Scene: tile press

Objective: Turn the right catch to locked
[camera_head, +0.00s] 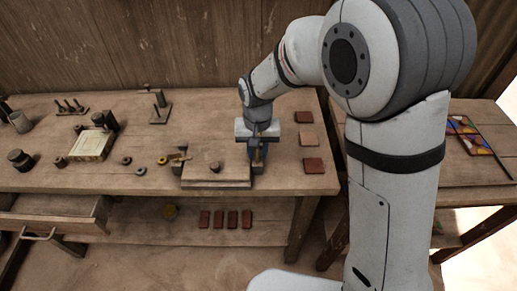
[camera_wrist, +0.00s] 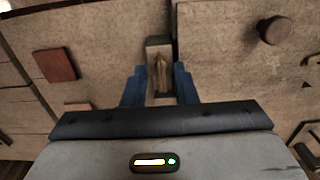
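The tile press (camera_head: 215,185) is a flat wooden plate stack with a round dark knob (camera_head: 215,167) on top; the knob also shows in the wrist view (camera_wrist: 274,30). The right catch (camera_wrist: 160,74) is a narrow brass lever on a small block beside the press plate, pointing lengthwise up and down in the wrist view. My gripper (camera_wrist: 159,69) has its blue fingers apart, one on each side of the catch, with visible gaps. In the head view my gripper (camera_head: 257,150) points down at the press's right edge and partly hides the catch. The left catch (camera_head: 178,157) is brass and lies sideways.
Red and pale tiles (camera_head: 308,141) lie on the bench right of the press. Several red tiles (camera_head: 219,219) lie on the shelf below. A pale block (camera_head: 92,146), rings and small posts stand to the left. A drawer (camera_head: 50,220) stands open at lower left.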

